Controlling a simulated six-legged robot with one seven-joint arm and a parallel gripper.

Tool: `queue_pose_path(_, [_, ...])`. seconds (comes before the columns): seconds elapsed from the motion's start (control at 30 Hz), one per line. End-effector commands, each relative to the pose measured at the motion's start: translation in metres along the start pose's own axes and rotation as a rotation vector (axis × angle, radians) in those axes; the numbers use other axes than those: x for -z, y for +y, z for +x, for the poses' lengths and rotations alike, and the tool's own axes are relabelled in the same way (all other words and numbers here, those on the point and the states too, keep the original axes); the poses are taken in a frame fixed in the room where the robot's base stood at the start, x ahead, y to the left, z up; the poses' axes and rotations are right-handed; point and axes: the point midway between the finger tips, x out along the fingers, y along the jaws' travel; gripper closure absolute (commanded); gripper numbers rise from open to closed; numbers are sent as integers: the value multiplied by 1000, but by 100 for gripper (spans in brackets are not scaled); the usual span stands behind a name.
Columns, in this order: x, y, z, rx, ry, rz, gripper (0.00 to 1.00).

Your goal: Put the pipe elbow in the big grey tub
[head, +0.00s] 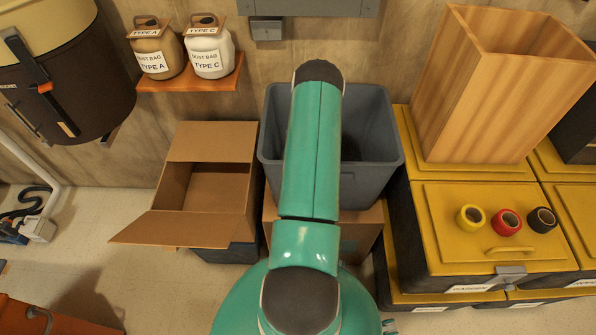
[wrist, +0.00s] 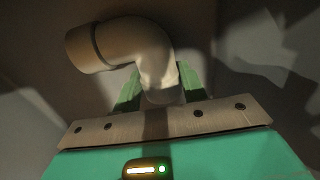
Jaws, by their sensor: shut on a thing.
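The pipe elbow (wrist: 145,45), a pale beige bent tube, shows in the wrist view. My gripper (wrist: 160,88) has its green fingers shut on one end of it, and the other end points to the left. The big grey tub (head: 376,125) stands behind my arm in the head view, with its top open. My arm crosses in front of it and hides its middle. My gripper and the elbow are hidden behind my arm in the head view, so I cannot tell there whether they are over or inside the tub.
An open cardboard box (head: 205,228) stands left of the tub. Yellow-lidded dark cases (head: 450,240) stand right, bearing three tape rolls (head: 507,222) and a tall wooden bin (head: 455,110). Two jars (head: 208,50) sit on an orange shelf (head: 190,83) above the box.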

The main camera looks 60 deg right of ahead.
Motion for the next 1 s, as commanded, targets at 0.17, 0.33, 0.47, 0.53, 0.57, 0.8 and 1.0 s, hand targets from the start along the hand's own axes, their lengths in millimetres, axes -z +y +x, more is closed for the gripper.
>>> queue_pose_path(0.17, [2, -2, 17, 0, 1, -2, 81])
queue_pose_path(0.33, [3, -3, 16, 0, 1, -3, 81])
queue_pose_path(0.47, [3, -3, 20, 0, 0, -4, 81])
queue_pose_path(0.53, [3, -3, 19, 0, 0, -4, 45])
queue_pose_path(0.57, [3, -3, 19, 0, 0, -4, 39])
queue_pose_path(0.8, [3, -3, 19, 0, 0, -3, 36])
queue_pose_path(1.0, [4, -3, 9, 0, 2, -3, 36])
